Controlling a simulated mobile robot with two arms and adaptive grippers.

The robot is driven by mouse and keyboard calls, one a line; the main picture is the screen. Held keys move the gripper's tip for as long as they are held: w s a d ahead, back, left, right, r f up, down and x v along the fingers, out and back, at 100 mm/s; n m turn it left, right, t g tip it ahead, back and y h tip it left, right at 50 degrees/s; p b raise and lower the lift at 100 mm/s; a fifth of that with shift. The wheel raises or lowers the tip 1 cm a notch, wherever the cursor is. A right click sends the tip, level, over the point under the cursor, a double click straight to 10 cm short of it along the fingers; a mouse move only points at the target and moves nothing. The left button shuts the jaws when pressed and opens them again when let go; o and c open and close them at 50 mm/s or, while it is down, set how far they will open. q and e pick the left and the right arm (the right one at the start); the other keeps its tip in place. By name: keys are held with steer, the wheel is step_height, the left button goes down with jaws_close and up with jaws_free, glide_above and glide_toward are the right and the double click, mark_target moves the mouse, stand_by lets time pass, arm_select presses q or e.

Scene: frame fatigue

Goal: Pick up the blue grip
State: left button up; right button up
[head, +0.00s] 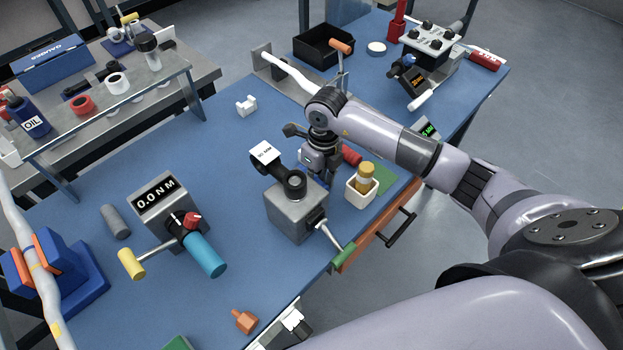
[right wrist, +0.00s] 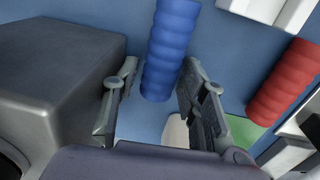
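The blue grip (right wrist: 171,48) is a ribbed blue cylinder in the right wrist view. It lies on the blue table top, with its near end between the two fingers of my right gripper (right wrist: 159,78). The fingers are apart, and a gap shows on each side of the grip. In the head view my right gripper (head: 318,172) points down at the table behind a grey box-shaped instrument. The gripper and instrument mostly hide the blue grip there. A ribbed red grip (right wrist: 286,82) lies to the right in the wrist view. My left gripper is not in view.
The grey instrument (head: 288,213) stands close beside the right gripper. A white cup with a bottle (head: 364,182) stands on its other side, near the red grip (head: 351,155). A torque meter with a smooth blue handle (head: 205,256) stands left. Table around the white bracket (head: 246,106) is clear.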

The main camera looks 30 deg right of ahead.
steer(key=shift+c, duration=0.3)
steer(key=c, duration=0.9)
steer(key=shift+o, duration=0.2)
steer(key=shift+r, duration=0.1)
step_height(320, 180, up, 20)
steer(key=b, duration=0.1)
steer(key=o, duration=0.5)
steer(key=c, duration=0.3)
